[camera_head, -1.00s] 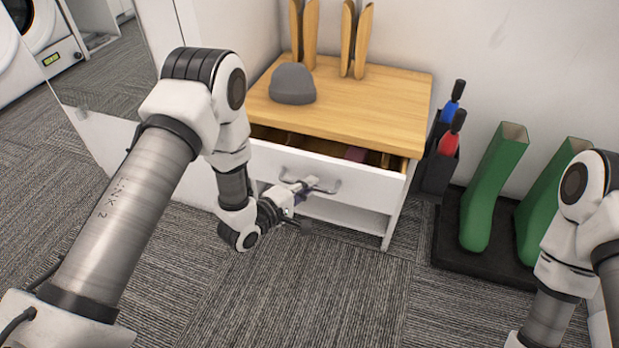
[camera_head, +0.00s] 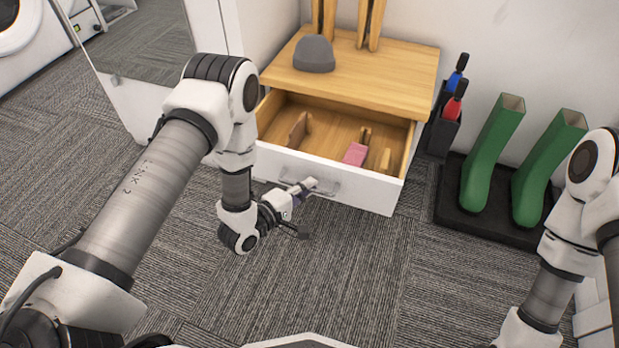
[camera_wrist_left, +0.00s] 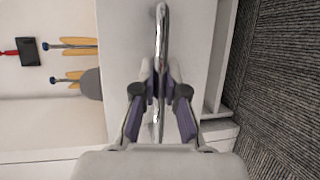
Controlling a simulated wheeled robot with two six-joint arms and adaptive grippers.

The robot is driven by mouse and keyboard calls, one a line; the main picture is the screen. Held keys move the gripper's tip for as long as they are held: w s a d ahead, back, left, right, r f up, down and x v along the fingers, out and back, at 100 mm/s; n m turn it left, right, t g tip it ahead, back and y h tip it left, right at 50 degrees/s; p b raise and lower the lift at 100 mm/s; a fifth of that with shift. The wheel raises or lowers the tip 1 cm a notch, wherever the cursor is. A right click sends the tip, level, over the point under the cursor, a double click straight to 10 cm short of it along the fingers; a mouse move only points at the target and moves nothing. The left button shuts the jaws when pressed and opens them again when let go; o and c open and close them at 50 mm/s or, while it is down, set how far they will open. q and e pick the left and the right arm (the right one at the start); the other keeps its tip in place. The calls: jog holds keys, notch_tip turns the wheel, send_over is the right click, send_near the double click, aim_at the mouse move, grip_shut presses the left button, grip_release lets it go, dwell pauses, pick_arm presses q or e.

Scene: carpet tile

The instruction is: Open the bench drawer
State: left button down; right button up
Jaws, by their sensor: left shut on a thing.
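The bench (camera_head: 385,75) has a light wooden top and stands against the wall. Its white-fronted drawer (camera_head: 375,192) is pulled well out, and its wooden inside shows. My left gripper (camera_head: 308,186) is shut on the drawer's metal bar handle (camera_head: 332,187), at the handle's left part. In the left wrist view the handle (camera_wrist_left: 162,45) runs between the two fingers of the gripper (camera_wrist_left: 161,85). My right arm (camera_head: 570,240) shows at the right edge, but its gripper is out of view.
In the drawer lie a pink item (camera_head: 355,154) and several wooden pieces (camera_head: 299,130). A grey cap (camera_head: 314,54) sits on the bench top. Green boots (camera_head: 492,155) stand on a black tray (camera_head: 450,215) at right, beside a dark holder (camera_head: 441,133). Carpet in front is clear.

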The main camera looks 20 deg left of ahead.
pick_arm(q)
jog(key=shift+s, duration=0.35)
jog(key=c, duration=1.2)
grip_release()
jog(key=v, duration=1.2)
